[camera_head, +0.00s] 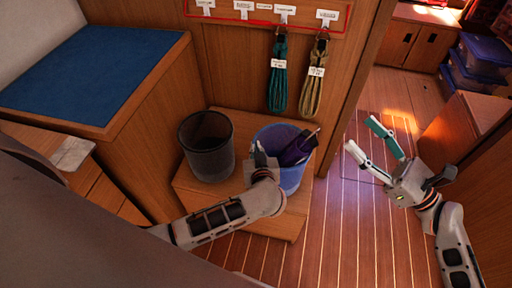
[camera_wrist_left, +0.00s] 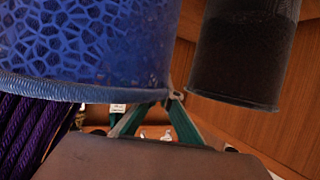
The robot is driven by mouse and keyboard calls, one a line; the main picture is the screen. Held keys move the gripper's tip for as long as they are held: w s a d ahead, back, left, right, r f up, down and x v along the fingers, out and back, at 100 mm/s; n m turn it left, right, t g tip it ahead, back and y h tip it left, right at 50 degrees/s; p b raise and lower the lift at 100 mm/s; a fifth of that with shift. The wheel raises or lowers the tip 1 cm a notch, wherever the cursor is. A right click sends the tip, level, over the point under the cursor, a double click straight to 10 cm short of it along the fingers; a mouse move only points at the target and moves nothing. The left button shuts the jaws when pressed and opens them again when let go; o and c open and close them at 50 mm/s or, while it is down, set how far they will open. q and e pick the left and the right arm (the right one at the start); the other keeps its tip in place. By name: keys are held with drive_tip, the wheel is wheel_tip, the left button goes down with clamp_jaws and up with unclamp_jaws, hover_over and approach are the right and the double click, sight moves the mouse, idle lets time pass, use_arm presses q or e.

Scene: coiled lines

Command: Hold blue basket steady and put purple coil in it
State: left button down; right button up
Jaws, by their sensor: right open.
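The blue basket (camera_head: 291,180) stands on a low wooden ledge, upright in the head view. The purple coil (camera_head: 296,150) is at the basket's mouth, partly inside and sticking up above the rim. In the left wrist view, which looks upside down, the basket's mesh wall (camera_wrist_left: 85,40) fills the upper left, and purple strands (camera_wrist_left: 28,130) show past its rim. My left gripper (camera_head: 258,158) is at the basket's near-left rim; its fingertips (camera_wrist_left: 172,98) come together on the rim. My right gripper (camera_head: 361,136) is open and empty, right of the basket, apart from it.
A dark bin (camera_head: 207,150) stands left of the basket, also in the wrist view (camera_wrist_left: 243,50). Green (camera_head: 278,80) and tan (camera_head: 314,80) coils hang on the wall behind, under a labelled rack (camera_head: 262,17). A blue-topped counter (camera_head: 95,75) is at left. Bare floor (camera_head: 350,235) lies at right.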

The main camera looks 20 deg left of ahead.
use_arm(q)
drive_tip(key=c, duration=2.2)
unclamp_jaws()
drive_tip(key=v, duration=1.2)
